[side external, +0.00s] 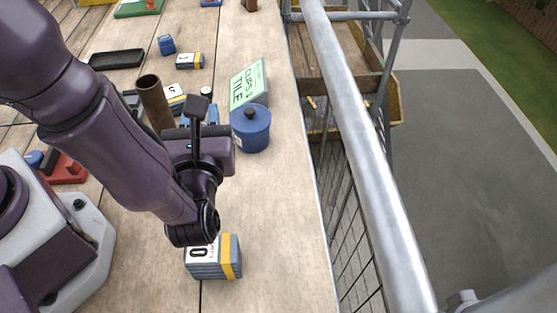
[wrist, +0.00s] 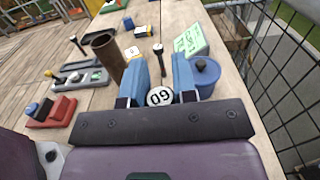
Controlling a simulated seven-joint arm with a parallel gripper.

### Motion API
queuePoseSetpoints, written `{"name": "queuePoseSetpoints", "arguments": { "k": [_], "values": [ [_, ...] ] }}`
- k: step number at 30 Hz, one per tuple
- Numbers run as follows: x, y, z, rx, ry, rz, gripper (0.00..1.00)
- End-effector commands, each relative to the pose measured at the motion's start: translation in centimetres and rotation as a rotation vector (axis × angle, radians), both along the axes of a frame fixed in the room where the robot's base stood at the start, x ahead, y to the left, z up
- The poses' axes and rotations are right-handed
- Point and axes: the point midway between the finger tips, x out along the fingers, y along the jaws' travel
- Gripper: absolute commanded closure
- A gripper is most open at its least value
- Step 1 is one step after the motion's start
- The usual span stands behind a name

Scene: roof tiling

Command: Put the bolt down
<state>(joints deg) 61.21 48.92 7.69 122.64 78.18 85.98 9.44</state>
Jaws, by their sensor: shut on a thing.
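My gripper (wrist: 160,62) points away over the wooden deck, its two blue fingers on either side of the bolt (wrist: 160,97). The bolt shows a round white end face marked with digits, between the fingers near the palm. A thin dark rod with a small pale and dark end lies in line beyond it; I cannot tell if it is part of the bolt. In the side view my gripper (side external: 211,112) is partly hidden behind my wrist, and whether the bolt touches the deck is unclear.
A blue lidded pot (side external: 251,129) stands close right of the fingers, with a green tile sign (side external: 249,84) behind it. A brown tube (side external: 154,102) stands to the left. Railing (side external: 365,150) bounds the right edge.

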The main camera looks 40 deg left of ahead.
Motion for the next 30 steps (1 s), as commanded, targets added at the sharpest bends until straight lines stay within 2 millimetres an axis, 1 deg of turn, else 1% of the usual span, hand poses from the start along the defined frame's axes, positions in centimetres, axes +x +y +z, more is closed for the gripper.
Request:
{"name": "queuePoseSetpoints", "arguments": {
  "k": [9, 12, 15, 18, 23, 25, 27, 30],
  "values": [
    [7.1, -2.9, -3.5, 0.000, -0.003, 0.003, 0.97],
    [8.7, -3.6, -5.6, 0.004, 0.001, 0.003, 0.97],
    [9.9, -4.2, -7.2, 0.001, -0.001, 0.003, 0.97],
    [10.7, -4.6, -8.2, 0.001, 0.000, 0.002, 0.97],
    [11.4, -4.9, -9.1, 0.001, -0.001, 0.002, 0.97],
    [11.7, -5.0, -9.9, 0.002, 0.001, 0.002, 0.97],
    [11.7, -5.0, -11.0, 0.004, 0.002, 0.001, 0.97],
    [11.7, -5.0, -12.1, 0.003, 0.000, 0.001, 0.97]
  ]
}}
